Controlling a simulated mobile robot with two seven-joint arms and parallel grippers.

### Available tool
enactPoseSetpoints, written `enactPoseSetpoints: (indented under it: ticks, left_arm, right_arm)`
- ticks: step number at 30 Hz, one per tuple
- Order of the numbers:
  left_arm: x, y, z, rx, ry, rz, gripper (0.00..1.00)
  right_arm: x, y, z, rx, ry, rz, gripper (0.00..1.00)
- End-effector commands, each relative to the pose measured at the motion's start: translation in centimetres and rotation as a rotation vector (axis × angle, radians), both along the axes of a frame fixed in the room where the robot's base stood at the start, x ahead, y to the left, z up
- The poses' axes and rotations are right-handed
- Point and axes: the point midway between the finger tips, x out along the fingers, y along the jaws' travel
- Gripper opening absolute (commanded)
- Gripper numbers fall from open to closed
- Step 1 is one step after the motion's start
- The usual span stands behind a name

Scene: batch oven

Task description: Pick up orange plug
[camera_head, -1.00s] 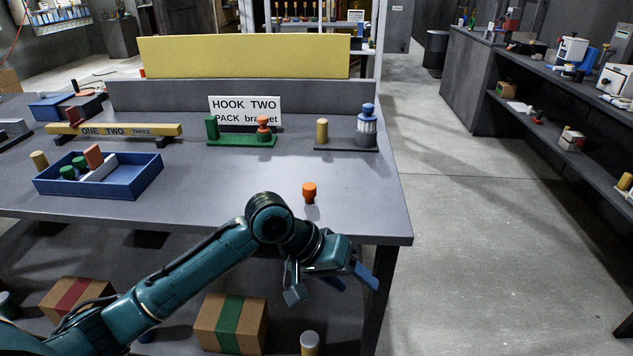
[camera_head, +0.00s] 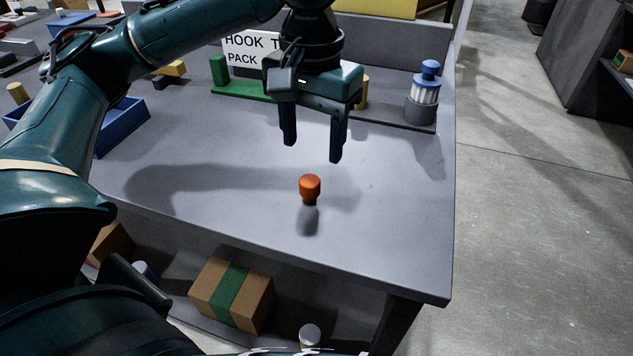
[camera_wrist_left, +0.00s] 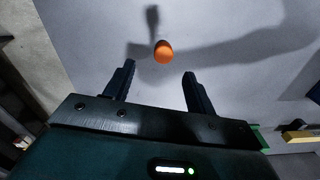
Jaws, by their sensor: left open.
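The orange plug (camera_head: 309,187) stands on the grey table top near its front edge. My left gripper (camera_head: 312,153) is open and empty, pointing down. It hangs above the table, and in the head view its fingertips show just beyond the plug, apart from it. In the left wrist view the plug (camera_wrist_left: 163,51) lies past the fingertips, between the lines of the two fingers. The left gripper's fingers (camera_wrist_left: 158,78) are spread apart there. My right gripper is not in view.
A blue tray (camera_head: 122,126) is at the left. The table around the plug is clear. Boxes (camera_head: 232,294) lie below.

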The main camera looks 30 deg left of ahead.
Motion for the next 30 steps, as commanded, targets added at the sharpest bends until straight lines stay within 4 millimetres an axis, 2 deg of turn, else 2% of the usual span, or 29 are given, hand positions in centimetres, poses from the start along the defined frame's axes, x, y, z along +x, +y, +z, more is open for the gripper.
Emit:
enactPoseSetpoints:
  ticks: [1,3,6,13,21,30]
  left_arm:
    - [0.0,0.0,-1.4,0.000,0.003,0.001,0.56]
    - [0.0,0.1,-2.7,0.000,0.002,0.001,0.56]
    - [0.0,0.0,-4.0,-0.001,0.000,0.000,0.56]
    - [0.1,0.2,-5.6,-0.002,0.000,0.001,0.56]
    - [0.3,0.8,-9.5,-0.002,-0.001,0.000,0.56]
    - [0.3,0.8,-10.1,-0.003,-0.002,-0.001,0.56]
  right_arm:
    - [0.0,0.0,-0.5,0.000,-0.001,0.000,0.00]
    - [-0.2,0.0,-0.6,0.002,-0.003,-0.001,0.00]
    - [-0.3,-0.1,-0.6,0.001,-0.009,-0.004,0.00]
    - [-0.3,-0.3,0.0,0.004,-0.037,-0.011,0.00]
    - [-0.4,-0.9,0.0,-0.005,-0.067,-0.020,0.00]
    - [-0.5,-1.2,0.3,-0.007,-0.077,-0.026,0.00]
